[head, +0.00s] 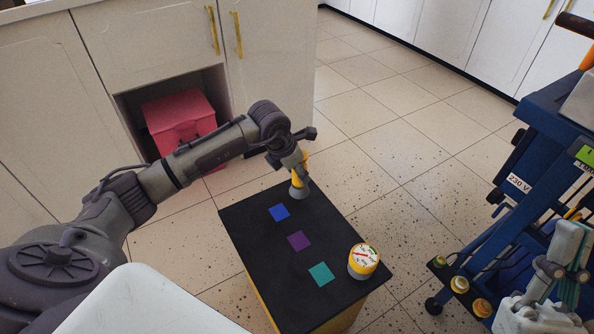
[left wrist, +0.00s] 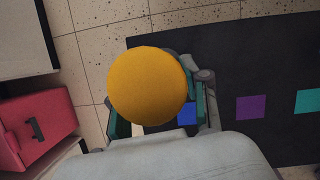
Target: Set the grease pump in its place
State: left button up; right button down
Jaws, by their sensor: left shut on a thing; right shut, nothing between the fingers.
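My left gripper (head: 296,162) is shut on a yellow thing with a flared grey foot, which I take for the grease pump (head: 299,184). It looks about upright at the far end of the black table top (head: 250,237); I cannot tell whether its foot touches. In the left wrist view its round yellow top (left wrist: 148,86) hides most of the fingers. Blue (head: 279,212), purple (head: 299,241) and teal (head: 321,274) squares lie in a row on the top, all bare. My right gripper (head: 568,262) is shut and empty at the right edge.
A yellow round container with a white label (head: 363,260) stands at the table's right edge, near the teal square. A blue cart (head: 535,170) stands on the right. A red box (head: 180,118) sits in a cabinet opening. Tiled floor is open behind the table.

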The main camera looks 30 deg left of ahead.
pick_arm(q)
jog(key=o, duration=1.3)
jog(key=shift+o, duration=0.2)
jog(key=v, duration=1.2)
